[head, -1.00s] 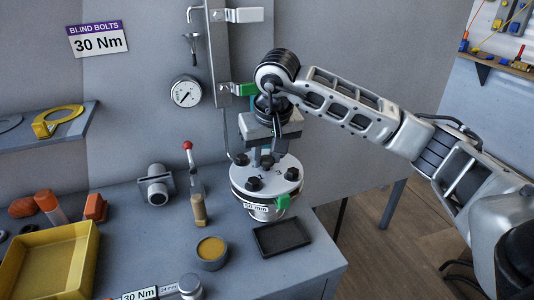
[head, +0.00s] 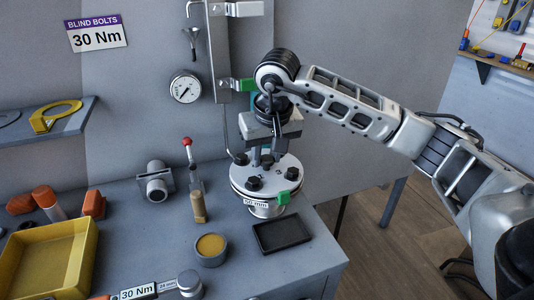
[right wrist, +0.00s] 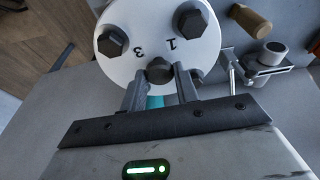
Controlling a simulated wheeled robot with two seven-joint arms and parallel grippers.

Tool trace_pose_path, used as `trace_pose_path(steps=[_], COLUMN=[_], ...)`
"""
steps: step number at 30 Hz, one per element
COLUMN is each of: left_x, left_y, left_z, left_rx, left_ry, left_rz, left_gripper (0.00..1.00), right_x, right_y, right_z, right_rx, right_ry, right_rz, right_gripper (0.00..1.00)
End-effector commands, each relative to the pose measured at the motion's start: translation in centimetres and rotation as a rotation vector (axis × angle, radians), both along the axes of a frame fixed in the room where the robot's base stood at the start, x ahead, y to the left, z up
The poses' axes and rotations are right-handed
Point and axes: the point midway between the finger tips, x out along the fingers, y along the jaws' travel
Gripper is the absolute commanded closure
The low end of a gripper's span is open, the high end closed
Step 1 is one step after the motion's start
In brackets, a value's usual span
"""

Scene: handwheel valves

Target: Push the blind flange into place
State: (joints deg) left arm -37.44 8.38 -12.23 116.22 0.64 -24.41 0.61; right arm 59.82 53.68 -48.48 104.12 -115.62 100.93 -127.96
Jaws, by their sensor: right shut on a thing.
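The blind flange (head: 270,179) is a pale round disc with several dark bolt heads. It lies nearly level on the round pipe mouth (head: 262,208), which carries a 50 mm tag. In the right wrist view the flange (right wrist: 150,18) shows the numbers 1 and 3. My right gripper (head: 266,157) points down at the flange's far side. Its fingers are shut around a dark bolt head (right wrist: 159,71) near the rim. A teal part shows between the fingers. Whether any gap is left under the flange is hard to tell. My left gripper is out of view.
A black tray (head: 282,236), a round tin (head: 211,249) and a wooden-handled tool (head: 198,206) stand close by. A yellow bin (head: 92,262) is at the left.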

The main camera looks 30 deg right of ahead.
Motion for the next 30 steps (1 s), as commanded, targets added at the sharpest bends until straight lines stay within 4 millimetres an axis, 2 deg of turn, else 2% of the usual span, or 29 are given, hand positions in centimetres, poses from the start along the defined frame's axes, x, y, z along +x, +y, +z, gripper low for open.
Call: trace_pose_path(steps=[10,11,13,30], left_x=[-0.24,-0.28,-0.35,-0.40], left_y=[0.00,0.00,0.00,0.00], left_z=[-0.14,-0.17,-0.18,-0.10], left_rx=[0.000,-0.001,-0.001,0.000], left_ry=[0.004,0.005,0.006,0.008], left_rz=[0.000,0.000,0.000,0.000], left_gripper=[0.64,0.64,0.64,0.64], right_x=[0.08,0.08,0.07,-0.05], right_y=[0.00,0.00,0.01,0.02], right_z=[0.00,-0.01,-0.04,0.07], right_rx=[0.000,0.000,0.000,-0.001], right_ry=[-0.005,-0.005,-0.004,0.001], right_rz=[-0.001,-0.001,-0.001,0.000], right_gripper=[1.00,0.64,0.45,0.44])
